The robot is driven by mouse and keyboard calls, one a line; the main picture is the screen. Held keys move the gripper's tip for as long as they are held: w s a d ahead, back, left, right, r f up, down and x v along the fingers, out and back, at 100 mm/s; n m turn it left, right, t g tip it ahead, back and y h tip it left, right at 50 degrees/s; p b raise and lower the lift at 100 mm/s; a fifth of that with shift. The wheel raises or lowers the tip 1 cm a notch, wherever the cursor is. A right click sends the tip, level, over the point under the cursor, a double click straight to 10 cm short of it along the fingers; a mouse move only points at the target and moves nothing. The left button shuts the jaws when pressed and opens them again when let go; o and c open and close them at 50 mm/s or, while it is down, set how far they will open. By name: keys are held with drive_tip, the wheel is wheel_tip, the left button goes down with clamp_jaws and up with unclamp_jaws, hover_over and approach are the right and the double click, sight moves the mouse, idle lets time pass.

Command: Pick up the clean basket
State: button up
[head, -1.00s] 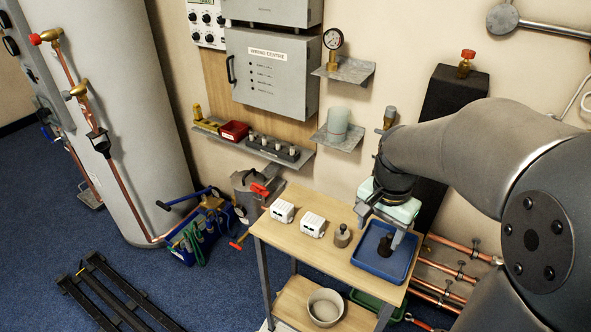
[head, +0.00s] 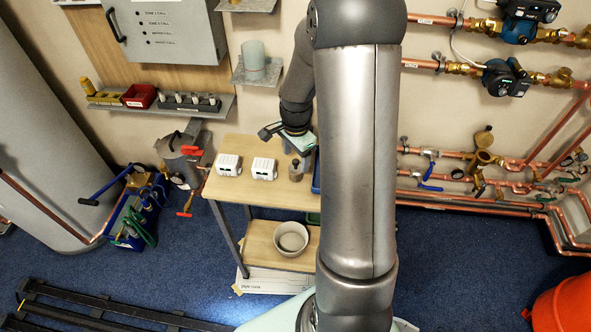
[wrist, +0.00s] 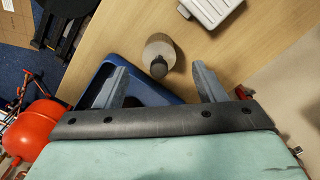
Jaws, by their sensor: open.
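A small grey-brown cylinder with a dark knob on top, which looks like the clean basket (head: 295,173), stands upright on the wooden table near its right side. In the wrist view the basket (wrist: 160,53) appears between and just beyond my fingertips. My gripper (wrist: 159,77) is open, its two grey fingers apart with nothing held. In the head view my gripper (head: 303,157) hangs close above the basket, and my arm hides part of the table. I cannot tell how far above the basket the fingertips are.
A blue tray (wrist: 92,86) lies beside the basket, partly under my left finger; its contents are hidden. Two white boxes (head: 229,165) (head: 263,168) stand left of the basket. A round bowl (head: 291,238) sits on the lower shelf (head: 262,245). Copper pipes run along the right wall.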

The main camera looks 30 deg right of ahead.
sight(296, 168)
drive_tip(key=shift+a+f+p, duration=0.1)
drive_tip(key=shift+f+p, duration=0.65)
drive_tip(key=shift+f, duration=2.35)
drive_tip(key=c, duration=1.1)
